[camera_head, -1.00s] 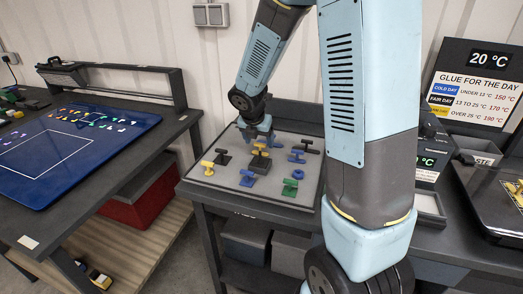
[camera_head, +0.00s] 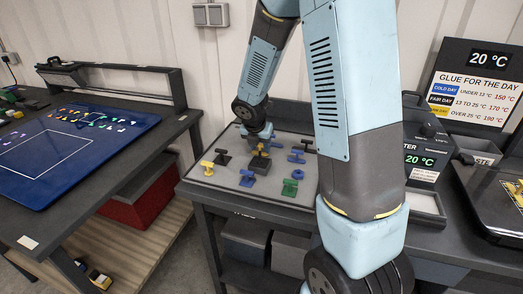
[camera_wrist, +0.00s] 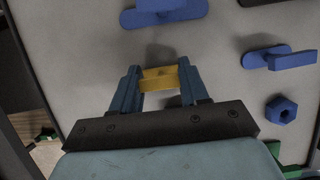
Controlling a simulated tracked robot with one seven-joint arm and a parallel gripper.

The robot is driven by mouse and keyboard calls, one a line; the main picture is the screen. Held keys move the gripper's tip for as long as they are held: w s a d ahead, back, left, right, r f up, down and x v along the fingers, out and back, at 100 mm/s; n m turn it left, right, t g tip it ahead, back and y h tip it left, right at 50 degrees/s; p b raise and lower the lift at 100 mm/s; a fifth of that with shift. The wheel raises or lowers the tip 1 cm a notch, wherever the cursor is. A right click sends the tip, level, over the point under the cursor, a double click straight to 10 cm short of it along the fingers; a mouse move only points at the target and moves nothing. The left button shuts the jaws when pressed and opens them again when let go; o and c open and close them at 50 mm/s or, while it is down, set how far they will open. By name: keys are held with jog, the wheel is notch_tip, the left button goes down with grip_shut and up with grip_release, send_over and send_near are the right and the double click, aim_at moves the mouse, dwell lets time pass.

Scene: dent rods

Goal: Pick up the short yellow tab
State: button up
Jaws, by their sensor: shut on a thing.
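My gripper (camera_wrist: 159,84) is shut on a short yellow tab (camera_wrist: 158,79), held between its two blue fingers in the wrist view. In the head view the tab (camera_head: 261,149) shows small at my gripper, over a dark block (camera_head: 260,164) on the grey tray (camera_head: 222,181). I cannot tell whether it is clear of the block. Another yellow tab (camera_head: 207,167) stands at the tray's left side.
Around my gripper on the tray are blue tabs (camera_head: 247,178) (camera_head: 296,157), dark tabs (camera_head: 223,157), a blue nut (camera_head: 298,174) and a green piece (camera_head: 290,187). A blue board (camera_head: 70,155) lies on the left table. The glue heater (camera_head: 425,160) is at the right.

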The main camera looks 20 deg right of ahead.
aim_at(260, 144)
jog(key=c, duration=0.4)
jog(key=shift+r, duration=0.1)
jog(key=shift+r, duration=0.2)
notch_tip(260, 144, up, 2)
jog(key=shift+w+r, duration=0.1)
jog(key=shift+r, duration=0.1)
jog(key=shift+s+a+r, duration=0.2)
jog(key=shift+s+r, duration=1.45)
jog(key=shift+s, duration=0.7)
jog(key=shift+s+a+r, duration=0.25)
jog(key=shift+s+r, duration=1.45)
jog(key=shift+s, duration=0.7)
jog(key=shift+s+a+r, duration=0.2)
jog(key=shift+s+r, duration=1.45)
jog(key=shift+s, duration=0.7)
